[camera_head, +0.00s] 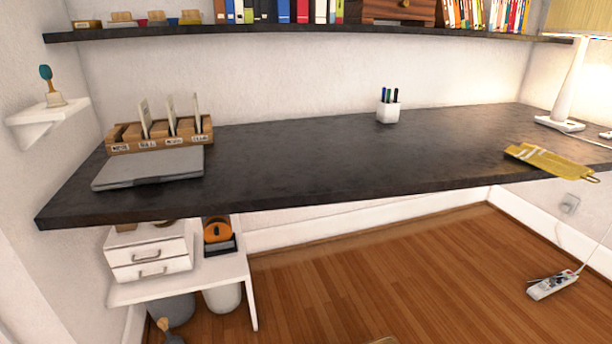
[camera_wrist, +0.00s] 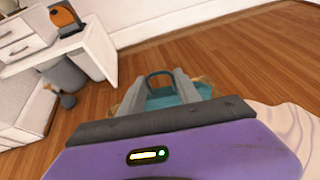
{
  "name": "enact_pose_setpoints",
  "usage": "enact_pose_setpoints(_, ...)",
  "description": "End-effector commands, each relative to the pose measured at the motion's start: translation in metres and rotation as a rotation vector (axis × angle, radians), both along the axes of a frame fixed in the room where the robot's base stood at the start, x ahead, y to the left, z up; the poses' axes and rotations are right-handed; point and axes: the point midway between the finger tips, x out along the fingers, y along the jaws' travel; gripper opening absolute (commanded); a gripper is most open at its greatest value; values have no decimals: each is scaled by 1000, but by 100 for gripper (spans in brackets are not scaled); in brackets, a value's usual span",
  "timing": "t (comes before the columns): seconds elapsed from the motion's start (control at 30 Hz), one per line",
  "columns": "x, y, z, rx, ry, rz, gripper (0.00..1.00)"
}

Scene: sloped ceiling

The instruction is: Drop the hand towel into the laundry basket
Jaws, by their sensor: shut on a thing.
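My gripper (camera_wrist: 158,84) shows only in the wrist view, its two grey fingers pointing away from the camera. It is shut on a teal thing (camera_wrist: 162,101), which shows between and beside the fingers; a dark loop stands at its far side. I take it for the hand towel, but the fingers hide much of it. Tan bits (camera_wrist: 200,79) just beyond the fingers may be the laundry basket's rim. In the head view, a tan edge (camera_head: 384,341) at the bottom may also be the basket, mostly cut off.
A dark desk (camera_head: 330,160) holds a laptop (camera_head: 150,168), a pen cup (camera_head: 388,112) and a yellow striped cloth-like thing (camera_head: 550,160) at its right edge. A white drawer unit (camera_head: 148,250) stands below left.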

Motion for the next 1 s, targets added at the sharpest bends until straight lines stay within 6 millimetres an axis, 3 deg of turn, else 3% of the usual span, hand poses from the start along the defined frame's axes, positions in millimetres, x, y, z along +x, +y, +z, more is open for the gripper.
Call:
enact_pose_setpoints(0.1,0,0,-20,1,-1,0,0)
enact_pose_setpoints(0.3,0,0,-36,1,-1,-1,0)
enact_pose_setpoints(0.67,0,0,-37,0,-1,-1,0)
enact_pose_setpoints(0.7,0,0,-37,0,-1,-1,47)
enact_pose_setpoints(0.8,0,0,-37,0,-1,-1,65)
enact_pose_setpoints(1.0,0,0,-38,1,-1,-1,65)
